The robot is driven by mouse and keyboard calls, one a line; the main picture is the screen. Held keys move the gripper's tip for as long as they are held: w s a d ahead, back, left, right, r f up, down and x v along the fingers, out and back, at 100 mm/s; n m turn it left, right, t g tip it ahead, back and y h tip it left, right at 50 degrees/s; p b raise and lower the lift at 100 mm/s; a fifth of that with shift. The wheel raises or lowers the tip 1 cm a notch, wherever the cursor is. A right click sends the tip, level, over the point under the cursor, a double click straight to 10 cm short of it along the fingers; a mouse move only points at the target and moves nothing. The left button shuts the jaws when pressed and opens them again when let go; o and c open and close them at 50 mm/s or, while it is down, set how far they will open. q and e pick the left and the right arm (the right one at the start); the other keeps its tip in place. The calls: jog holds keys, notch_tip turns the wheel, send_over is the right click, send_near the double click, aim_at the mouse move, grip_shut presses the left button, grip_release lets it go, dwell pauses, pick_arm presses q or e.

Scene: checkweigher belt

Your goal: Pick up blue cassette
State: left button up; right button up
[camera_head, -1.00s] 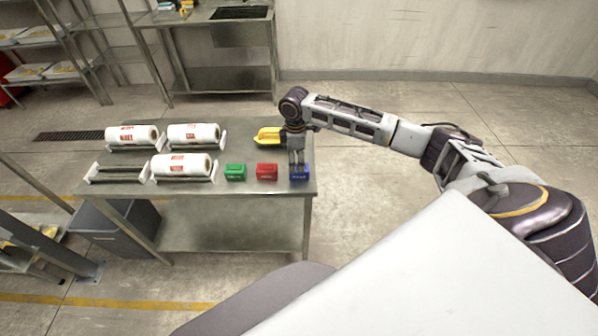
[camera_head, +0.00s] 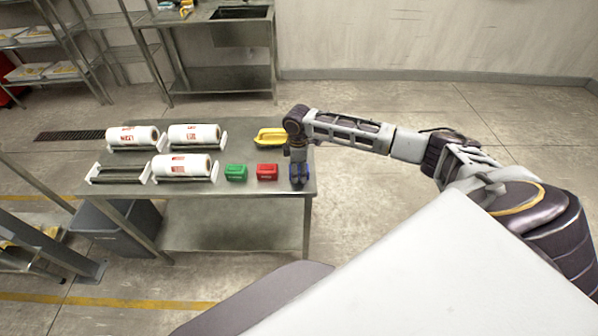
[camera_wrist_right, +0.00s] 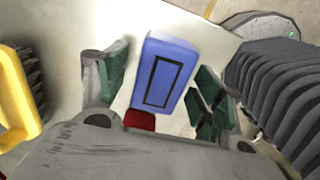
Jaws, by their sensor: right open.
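The blue cassette (camera_head: 306,172) stands on the steel table (camera_head: 230,207) near its right front corner, mostly hidden by my right gripper (camera_head: 299,180) in the head view. In the right wrist view the blue cassette (camera_wrist_right: 166,70) shows between the two green-padded fingers of my right gripper (camera_wrist_right: 160,88). The fingers are open, with a gap on each side of the cassette. My left gripper is in neither view.
A red cassette (camera_head: 267,172) and a green cassette (camera_head: 236,174) stand in a row to the left. Several white label rolls (camera_head: 185,168) sit in holders at the table's left.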

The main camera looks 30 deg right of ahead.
jog(key=shift+f, duration=0.15)
dwell(0.3)
jog(key=c, duration=1.2)
